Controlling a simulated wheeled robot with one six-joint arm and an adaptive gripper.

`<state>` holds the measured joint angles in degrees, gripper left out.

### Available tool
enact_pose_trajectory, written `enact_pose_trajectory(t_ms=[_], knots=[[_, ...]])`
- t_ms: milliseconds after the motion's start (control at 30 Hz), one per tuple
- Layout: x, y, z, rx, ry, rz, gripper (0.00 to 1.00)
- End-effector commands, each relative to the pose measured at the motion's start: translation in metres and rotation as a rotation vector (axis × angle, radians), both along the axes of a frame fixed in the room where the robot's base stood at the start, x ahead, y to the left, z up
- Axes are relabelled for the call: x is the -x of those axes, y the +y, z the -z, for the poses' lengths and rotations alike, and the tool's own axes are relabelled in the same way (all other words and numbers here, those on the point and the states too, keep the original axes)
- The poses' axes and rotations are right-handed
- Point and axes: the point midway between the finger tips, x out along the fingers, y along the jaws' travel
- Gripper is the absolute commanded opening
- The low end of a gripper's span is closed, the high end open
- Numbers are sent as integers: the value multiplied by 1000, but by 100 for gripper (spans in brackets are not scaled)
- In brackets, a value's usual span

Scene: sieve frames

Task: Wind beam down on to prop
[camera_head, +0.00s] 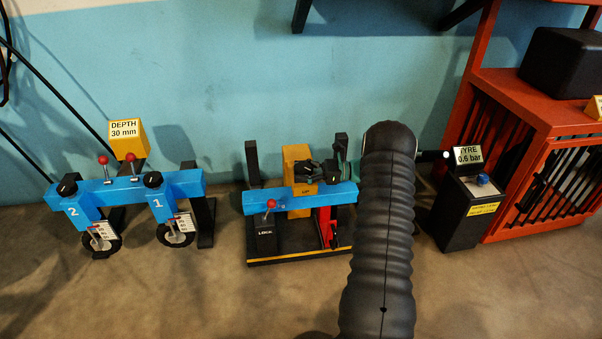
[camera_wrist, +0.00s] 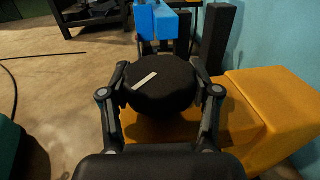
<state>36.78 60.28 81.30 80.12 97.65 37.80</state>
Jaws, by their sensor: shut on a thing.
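The blue beam (camera_head: 262,203) lies level across a black stand in the middle of the head view. A yellow gearbox-like block (camera_head: 297,160) stands behind it. A red prop (camera_head: 327,228) stands under the beam's right part; I cannot tell whether they touch. My gripper (camera_head: 322,171) is at the yellow block. In the wrist view, my gripper (camera_wrist: 162,84) is shut around a round black knob (camera_wrist: 165,92) with a white line mark on top. My black arm hides the stand's right end.
A blue two-wheeled beam unit (camera_head: 125,190) with a yellow depth sign (camera_head: 126,135) stands at the left. A black tyre box (camera_head: 466,210) and an orange cabinet (camera_head: 555,150) stand at the right. A red-tipped lock lever (camera_head: 270,206) is on the middle beam. Floor in front is clear.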

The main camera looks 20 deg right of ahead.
Motion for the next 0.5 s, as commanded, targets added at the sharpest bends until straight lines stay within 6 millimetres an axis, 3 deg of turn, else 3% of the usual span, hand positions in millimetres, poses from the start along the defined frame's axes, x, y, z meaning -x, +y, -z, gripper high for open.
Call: enact_pose_trajectory(t_ms=[500], knots=[[0, 1, -1, 0, -2, -184, 27]])
